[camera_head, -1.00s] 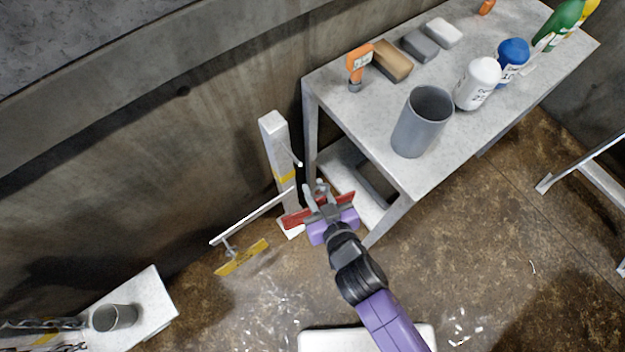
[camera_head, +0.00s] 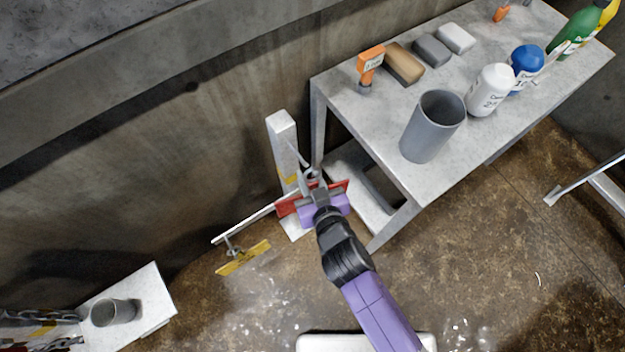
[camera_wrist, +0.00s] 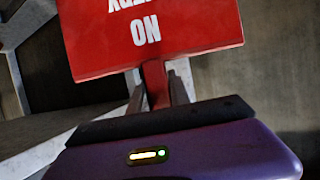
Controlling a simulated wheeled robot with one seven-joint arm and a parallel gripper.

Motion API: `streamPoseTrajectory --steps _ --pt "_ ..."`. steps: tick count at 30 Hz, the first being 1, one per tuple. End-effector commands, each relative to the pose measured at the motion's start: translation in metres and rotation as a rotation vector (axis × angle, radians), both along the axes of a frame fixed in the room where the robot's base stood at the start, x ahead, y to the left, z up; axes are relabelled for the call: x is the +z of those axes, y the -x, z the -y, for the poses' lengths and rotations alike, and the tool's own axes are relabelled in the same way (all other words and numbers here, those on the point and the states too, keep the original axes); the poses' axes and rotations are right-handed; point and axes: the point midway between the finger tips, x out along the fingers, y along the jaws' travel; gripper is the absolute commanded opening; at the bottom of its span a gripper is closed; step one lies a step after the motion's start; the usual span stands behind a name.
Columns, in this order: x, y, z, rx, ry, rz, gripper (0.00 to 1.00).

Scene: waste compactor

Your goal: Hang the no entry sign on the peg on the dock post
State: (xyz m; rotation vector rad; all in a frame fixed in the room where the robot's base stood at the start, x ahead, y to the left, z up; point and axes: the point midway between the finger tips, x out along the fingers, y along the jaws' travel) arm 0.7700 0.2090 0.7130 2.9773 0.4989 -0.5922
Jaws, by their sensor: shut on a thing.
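The red no entry sign (camera_head: 338,189) is held in my gripper (camera_head: 315,186), close in front of the white dock post (camera_head: 284,135). In the wrist view the sign (camera_wrist: 155,35) fills the top, its white lettering upside down, with a red strip running down between my fingers. My gripper is shut on the sign. The post stands upright against the wall side and has a yellow band. The peg (camera_head: 300,160) sticks out from the post just above my gripper. I cannot tell whether the sign touches the peg, as my gripper hides that spot.
A grey table (camera_head: 385,130) stands right of the post, holding a grey cup (camera_head: 432,127), bottles and blocks. A low white bench (camera_head: 150,300) with a grey cup is at lower left.

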Motion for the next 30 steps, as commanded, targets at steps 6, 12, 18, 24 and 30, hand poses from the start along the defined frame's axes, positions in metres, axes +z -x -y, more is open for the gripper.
streamPoseTrajectory --steps 6,12,18,24,30 --pt "-0.001 -0.01 -0.008 0.001 -0.001 0.002 0.0" --pt "-0.002 -0.019 -0.013 0.001 -0.002 0.001 0.0" --pt "-0.002 -0.028 -0.02 0.001 -0.002 0.001 0.0" --pt "-0.008 -0.036 -0.025 0.0 -0.003 0.001 0.0" --pt "-0.014 -0.042 -0.029 0.0 -0.001 0.0 0.0"
